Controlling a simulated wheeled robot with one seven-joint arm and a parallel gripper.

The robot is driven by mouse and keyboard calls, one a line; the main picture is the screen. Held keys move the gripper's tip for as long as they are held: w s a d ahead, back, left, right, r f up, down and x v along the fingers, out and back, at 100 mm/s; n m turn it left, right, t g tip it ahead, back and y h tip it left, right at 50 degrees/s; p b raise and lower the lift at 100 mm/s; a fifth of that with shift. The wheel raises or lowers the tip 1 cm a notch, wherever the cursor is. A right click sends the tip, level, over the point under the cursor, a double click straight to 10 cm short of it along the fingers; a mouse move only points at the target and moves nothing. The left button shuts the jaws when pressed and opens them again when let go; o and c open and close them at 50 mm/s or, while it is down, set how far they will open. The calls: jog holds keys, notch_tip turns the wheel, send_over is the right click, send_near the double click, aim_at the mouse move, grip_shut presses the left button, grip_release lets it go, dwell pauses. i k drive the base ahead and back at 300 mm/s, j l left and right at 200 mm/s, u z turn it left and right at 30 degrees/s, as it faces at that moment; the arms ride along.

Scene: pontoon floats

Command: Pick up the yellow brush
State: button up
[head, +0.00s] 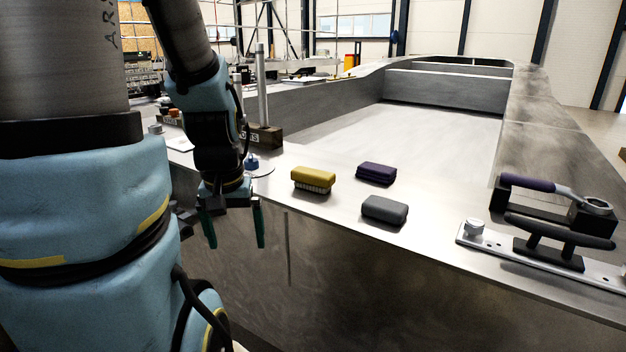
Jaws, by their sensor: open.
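The yellow brush (314,178) lies on the metal deck near its front edge, with pale bristles facing down. My gripper (236,228) hangs to the left of the brush, in front of the deck edge. Its two green-tipped fingers point down and are apart, with nothing between them. The gripper does not touch the brush.
A purple block (376,173) and a grey block (384,209) lie to the right of the brush. A metal cleat plate (490,247) and a purple-handled tool (540,187) are farther right. A blue item (252,161) stands behind my gripper. A recessed pale floor (420,135) lies beyond.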

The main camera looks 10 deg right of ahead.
aim_at(314, 180)
jog(key=u, duration=0.55)
jog(key=i+j+u, duration=0.35)
jog(key=i+u, duration=0.3)
jog(key=i, duration=0.2)
jog(key=i+j, duration=0.15)
jog(key=i, duration=0.35)
